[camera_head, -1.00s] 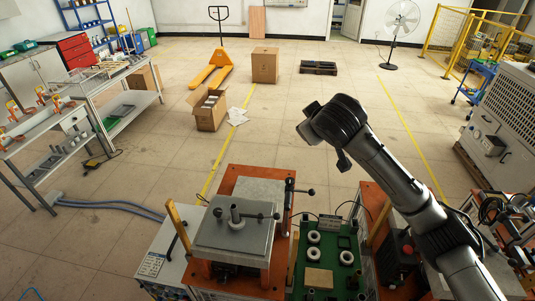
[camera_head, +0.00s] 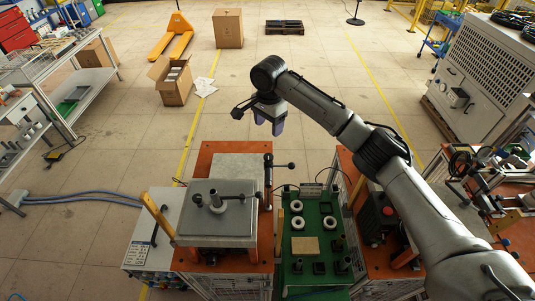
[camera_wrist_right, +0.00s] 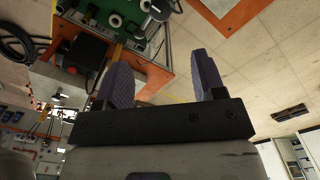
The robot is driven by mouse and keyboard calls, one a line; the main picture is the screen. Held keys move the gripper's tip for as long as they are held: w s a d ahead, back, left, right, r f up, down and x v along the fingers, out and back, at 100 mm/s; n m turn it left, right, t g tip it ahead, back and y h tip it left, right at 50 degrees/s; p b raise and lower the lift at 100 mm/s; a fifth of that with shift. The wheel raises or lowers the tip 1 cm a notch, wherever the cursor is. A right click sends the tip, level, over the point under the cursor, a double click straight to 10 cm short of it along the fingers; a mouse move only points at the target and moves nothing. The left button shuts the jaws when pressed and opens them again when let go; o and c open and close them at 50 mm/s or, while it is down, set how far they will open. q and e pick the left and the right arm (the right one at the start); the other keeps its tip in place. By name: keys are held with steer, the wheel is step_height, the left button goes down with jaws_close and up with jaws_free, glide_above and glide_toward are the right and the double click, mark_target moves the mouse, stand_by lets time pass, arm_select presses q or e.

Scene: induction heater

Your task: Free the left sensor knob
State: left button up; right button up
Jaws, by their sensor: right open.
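The heater unit has a grey block (camera_head: 215,233) on an orange plate (camera_head: 180,263). A dark handle (camera_head: 217,202) with a round post stands on top of the block. Just right of the unit, an upright rod (camera_head: 268,185) carries a sideways lever with a black knob (camera_head: 291,165). I cannot tell which part is the left sensor knob. My right gripper (camera_head: 268,124) points down with purple fingers, beyond the rod and above the floor, clear of the unit. Its fingers are apart and empty in the right wrist view (camera_wrist_right: 160,78). My left gripper is not in view.
A green board (camera_head: 297,268) with several white rings stands right of the heater unit. A second orange-topped unit (camera_head: 378,255) is partly under my right arm. An open carton (camera_head: 172,90) is on the floor. Floor beyond the units is mostly clear.

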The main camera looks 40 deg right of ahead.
mark_target(269, 156)
step_height(269, 156, down, 12)
steer(key=shift+r+p, duration=0.2)
steer(key=shift+p, duration=0.85)
steer(key=shift+f, duration=1.05)
steer(key=shift+c, duration=0.3)
